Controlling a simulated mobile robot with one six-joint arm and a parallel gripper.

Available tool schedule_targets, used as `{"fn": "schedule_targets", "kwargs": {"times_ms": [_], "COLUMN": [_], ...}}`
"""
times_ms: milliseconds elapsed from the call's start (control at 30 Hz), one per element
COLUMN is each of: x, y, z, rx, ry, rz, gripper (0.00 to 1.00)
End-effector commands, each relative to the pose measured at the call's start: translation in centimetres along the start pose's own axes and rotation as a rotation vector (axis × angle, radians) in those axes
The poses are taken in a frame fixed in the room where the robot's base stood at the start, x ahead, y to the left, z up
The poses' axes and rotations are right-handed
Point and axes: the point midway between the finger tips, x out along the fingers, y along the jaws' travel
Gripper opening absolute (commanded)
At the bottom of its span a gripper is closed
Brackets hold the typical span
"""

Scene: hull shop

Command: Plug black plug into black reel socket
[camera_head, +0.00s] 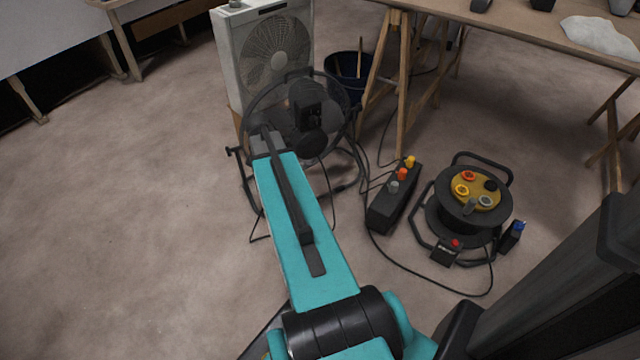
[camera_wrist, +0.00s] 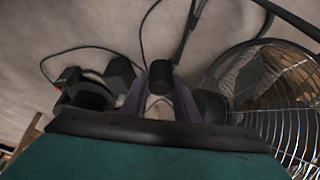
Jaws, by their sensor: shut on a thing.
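My gripper (camera_wrist: 160,104) shows in the wrist view, its two fingers closed on a small dark piece, the black plug (camera_wrist: 160,76). In the head view my teal arm reaches up toward the floor fan; my fingers and the plug cannot be made out there. The cable reel (camera_head: 446,216) stands on the floor at the right, well away from my arm's end. Its yellowish top face has red, yellow, grey and black sockets. The black reel socket (camera_head: 491,185) is at the right of that face and looks empty.
The black fan (camera_head: 258,104) stands at my arm's far end, before a white box fan (camera_head: 227,62). A power strip (camera_head: 383,212) with coloured plugs and loose cables lies between fan and reel. A blue-topped block (camera_head: 511,238) is beside the reel. Floor at left is clear.

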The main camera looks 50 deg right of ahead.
Motion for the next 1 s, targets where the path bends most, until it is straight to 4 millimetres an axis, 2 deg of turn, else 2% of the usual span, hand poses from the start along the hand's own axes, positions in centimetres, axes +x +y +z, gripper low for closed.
{"fn": "schedule_targets", "kwargs": {"times_ms": [33, 200, 500, 733, 1000], "x": [-1.8, -7.0, -16.7, -24.2, -33.1], "y": [-1.0, -3.8, -7.2, -8.5, -8.5], "z": [0.9, 3.7, 9.3, 14.0, 19.7], "rx": [-0.053, -0.238, -0.571, -0.831, -1.142], "ry": [0.002, 0.001, 0.001, 0.002, 0.001], "rz": [-0.026, -0.103, -0.241, -0.349, -0.478], "gripper": [0.08, 0.08, 0.08, 0.08, 0.08]}}
